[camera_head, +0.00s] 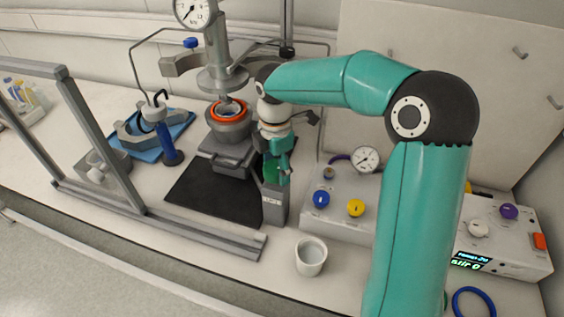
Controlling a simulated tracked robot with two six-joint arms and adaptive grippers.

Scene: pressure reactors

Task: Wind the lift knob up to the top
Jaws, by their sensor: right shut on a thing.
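The lift knob looks to be the green part (270,171) on the grey post right of the reactor. My right gripper (281,166) reaches down from above and is shut on it, partly covering it. The grey reactor vessel (228,128) with an orange-red ring on its rim stands left of the gripper. The metal reactor head (222,78) with a pressure gauge (194,10) is above the vessel, with a visible gap between them. My left gripper is not in view.
A control box with a gauge (366,159), a blue knob (321,199) and a yellow knob (355,208) is on the right. A white cup (311,256) stands in front. A grey rail frame (160,222) runs along the left. A blue tray (178,127) lies behind it.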

